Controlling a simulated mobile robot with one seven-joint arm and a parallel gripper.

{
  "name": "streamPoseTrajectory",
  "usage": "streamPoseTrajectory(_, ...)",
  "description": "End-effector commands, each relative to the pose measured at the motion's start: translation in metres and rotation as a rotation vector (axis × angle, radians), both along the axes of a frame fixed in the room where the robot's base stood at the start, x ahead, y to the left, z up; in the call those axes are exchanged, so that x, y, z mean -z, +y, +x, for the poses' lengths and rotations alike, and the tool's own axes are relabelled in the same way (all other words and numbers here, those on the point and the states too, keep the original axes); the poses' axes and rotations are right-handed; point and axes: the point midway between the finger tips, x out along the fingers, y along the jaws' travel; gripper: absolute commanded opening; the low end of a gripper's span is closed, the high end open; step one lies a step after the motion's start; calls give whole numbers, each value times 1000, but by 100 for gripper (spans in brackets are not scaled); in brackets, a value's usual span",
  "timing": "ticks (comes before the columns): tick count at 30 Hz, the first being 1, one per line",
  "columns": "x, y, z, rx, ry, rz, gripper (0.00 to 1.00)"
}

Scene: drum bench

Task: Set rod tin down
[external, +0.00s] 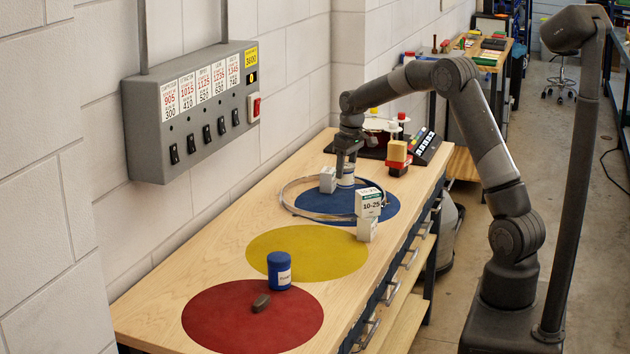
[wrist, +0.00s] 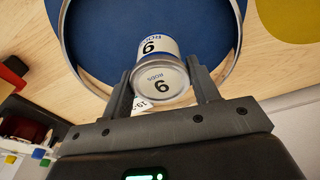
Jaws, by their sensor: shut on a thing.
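The rod tin (external: 346,181), white with a blue band, is over the blue round mat (external: 385,210). In the wrist view the tin (wrist: 156,50) shows a pale lid and a label with "RODS" and a numeral. My gripper (external: 346,163) points down from above and is shut on the tin. In the wrist view the fingers of my gripper (wrist: 163,85) lie on either side of its lid end. A thin metal hoop (external: 284,203) lies around the tin's place on the blue mat. I cannot tell whether the tin's base touches the mat.
A grey-white box (external: 327,180) stands close left of the tin. A yellow mat (external: 305,250) is clear; a blue jar (external: 279,272) and a dark small object (external: 261,303) sit on the red mat (external: 215,325).

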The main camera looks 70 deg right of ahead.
Motion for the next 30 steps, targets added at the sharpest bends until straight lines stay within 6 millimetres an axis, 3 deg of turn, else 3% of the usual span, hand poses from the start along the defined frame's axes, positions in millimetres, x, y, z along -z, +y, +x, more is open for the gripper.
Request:
streamPoseTrajectory(3, 14, 14, 20, -3, -1, 0, 28)
streamPoseTrajectory(9, 23, 22, 33, 0, -1, -1, 28)
streamPoseTrajectory(19, 62, 23, 33, 0, 1, 0, 28)
streamPoseTrajectory(30, 67, 23, 33, 0, 0, 0, 28)
